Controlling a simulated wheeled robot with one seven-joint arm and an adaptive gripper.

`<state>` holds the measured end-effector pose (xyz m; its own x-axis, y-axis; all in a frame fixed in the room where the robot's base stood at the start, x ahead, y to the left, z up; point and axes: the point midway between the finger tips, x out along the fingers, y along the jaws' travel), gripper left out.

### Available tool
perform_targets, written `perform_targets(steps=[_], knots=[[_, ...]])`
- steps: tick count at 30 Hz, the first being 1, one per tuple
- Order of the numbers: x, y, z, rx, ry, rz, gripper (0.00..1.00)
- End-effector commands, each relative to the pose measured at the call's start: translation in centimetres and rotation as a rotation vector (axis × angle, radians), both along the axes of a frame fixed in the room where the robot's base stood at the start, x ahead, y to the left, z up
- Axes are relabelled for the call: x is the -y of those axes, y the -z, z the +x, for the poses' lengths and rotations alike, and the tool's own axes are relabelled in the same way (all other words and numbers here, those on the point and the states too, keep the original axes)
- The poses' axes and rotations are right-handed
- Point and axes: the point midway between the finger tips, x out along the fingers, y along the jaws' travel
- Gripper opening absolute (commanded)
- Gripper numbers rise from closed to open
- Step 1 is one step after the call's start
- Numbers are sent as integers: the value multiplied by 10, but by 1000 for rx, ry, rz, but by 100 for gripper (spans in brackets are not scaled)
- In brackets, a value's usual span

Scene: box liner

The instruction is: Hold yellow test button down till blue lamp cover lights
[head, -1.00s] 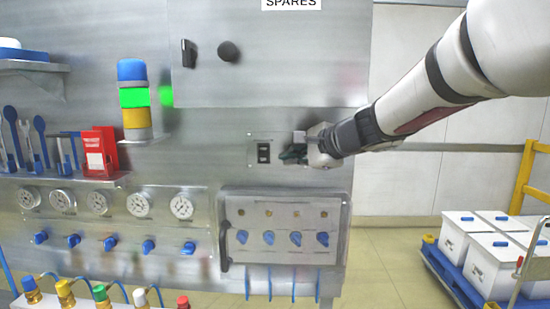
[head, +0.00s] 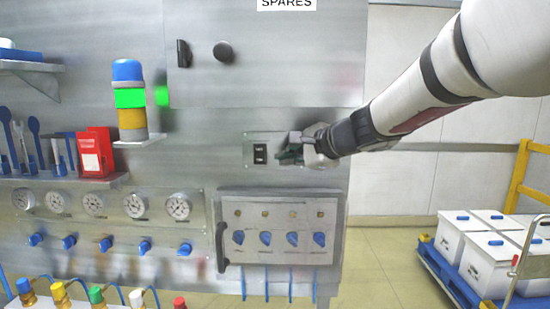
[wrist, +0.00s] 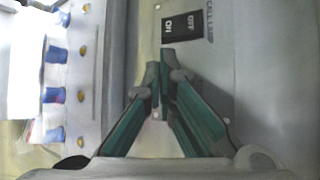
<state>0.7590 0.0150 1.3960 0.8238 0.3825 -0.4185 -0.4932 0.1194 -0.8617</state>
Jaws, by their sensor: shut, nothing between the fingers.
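The blue lamp cover (head: 127,70) is the top of a stacked lamp on the left of the panel, and it looks unlit. Below it a green band (head: 130,98) glows, above a yellow band (head: 132,119). My gripper (head: 280,157) is shut and empty at the small switch plate (head: 250,138), just right of its black switch (head: 260,153). In the wrist view the shut fingertips (wrist: 160,78) are near the ON/OFF switch (wrist: 182,30), beside lettering partly reading "CALL LAMP". I cannot make out a yellow test button; my fingers cover part of the plate. Contact is unclear.
Below the plate is a panel of blue knobs (head: 280,245) with a dark handle (head: 222,247) at its left. Gauges (head: 135,205), a tool shelf (head: 60,181) and coloured caps are at the left. A blue cart with white boxes (head: 455,240) stands right.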

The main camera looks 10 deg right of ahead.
Motion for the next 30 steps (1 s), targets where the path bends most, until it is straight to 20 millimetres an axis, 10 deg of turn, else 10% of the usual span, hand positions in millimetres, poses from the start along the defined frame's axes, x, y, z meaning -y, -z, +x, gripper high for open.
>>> perform_targets(steps=[30], knots=[[3,0,10,0,0,0,0]])
